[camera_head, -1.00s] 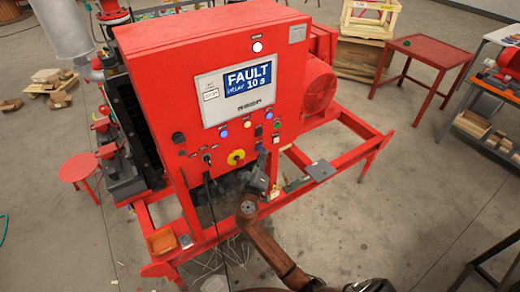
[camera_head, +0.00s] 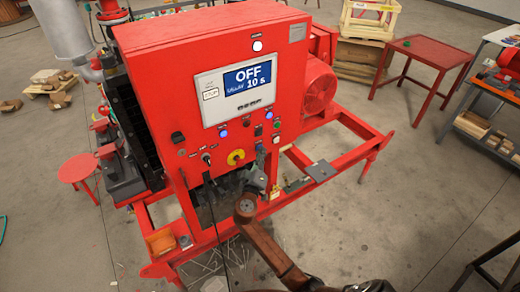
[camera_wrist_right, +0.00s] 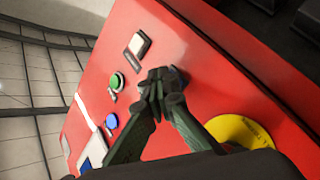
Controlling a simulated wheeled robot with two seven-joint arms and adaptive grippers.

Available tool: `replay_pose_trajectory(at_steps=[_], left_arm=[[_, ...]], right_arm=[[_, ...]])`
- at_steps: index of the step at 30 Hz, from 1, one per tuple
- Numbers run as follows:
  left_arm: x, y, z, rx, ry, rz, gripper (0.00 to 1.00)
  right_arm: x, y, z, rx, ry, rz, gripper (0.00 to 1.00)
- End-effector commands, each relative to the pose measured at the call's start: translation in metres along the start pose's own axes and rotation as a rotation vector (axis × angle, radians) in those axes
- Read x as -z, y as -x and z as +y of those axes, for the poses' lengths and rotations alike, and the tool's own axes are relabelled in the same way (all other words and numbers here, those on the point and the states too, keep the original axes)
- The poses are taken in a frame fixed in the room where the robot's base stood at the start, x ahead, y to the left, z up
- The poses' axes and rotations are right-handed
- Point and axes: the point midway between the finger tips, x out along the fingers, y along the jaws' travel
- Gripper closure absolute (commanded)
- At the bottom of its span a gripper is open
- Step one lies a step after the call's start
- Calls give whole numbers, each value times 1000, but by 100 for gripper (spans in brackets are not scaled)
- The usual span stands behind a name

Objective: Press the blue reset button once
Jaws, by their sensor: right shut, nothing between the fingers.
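The blue button (camera_wrist_right: 112,121) sits on the red cabinet panel in the right wrist view, just below a green button (camera_wrist_right: 117,82). My right gripper (camera_wrist_right: 161,82) is shut and empty. Its fingertips are over the panel, to the right of the blue and green buttons in that view. I cannot tell whether they touch the panel. In the head view my right gripper (camera_head: 259,160) is at the lower part of the cabinet front (camera_head: 190,100), beside the yellow disc. The cabinet's screen (camera_head: 247,78) reads OFF, 10 s. My left gripper is not in view.
Red frame rails (camera_head: 335,165) run below. A red table (camera_head: 420,50) stands back right.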

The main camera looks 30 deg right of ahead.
Motion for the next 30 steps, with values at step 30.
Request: replay_pose_trajectory(at_steps=[30], left_arm=[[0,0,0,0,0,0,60]], right_arm=[[-14,19,14,0,0,0,100]])
